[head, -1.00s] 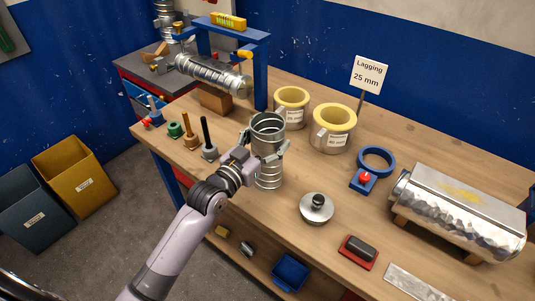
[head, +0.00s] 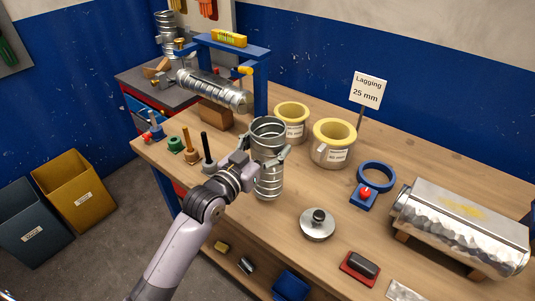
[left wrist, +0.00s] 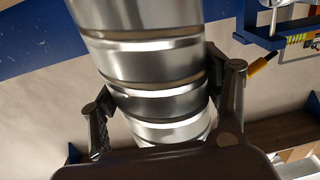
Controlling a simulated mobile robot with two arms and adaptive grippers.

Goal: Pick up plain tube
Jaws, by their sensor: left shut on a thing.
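A shiny ribbed metal tube (head: 269,180) stands upright, open end up, near the left front part of the workbench. My left gripper (head: 262,157) is shut around the middle of this tube from the front left. In the left wrist view the tube (left wrist: 148,65) fills the middle, with one finger of the left gripper (left wrist: 160,105) pressed on each side. The tube looks bare, with raised bands. I cannot tell whether its lower end touches the bench. My right gripper is not in view.
Two yellow-lined tins (head: 334,143) stand just behind the tube. A silver lid with a black knob (head: 317,224) lies to the right. Dark and brown upright tools (head: 207,150) stand to the left. A blue frame (head: 262,85) with a spiral duct (head: 213,90) is behind.

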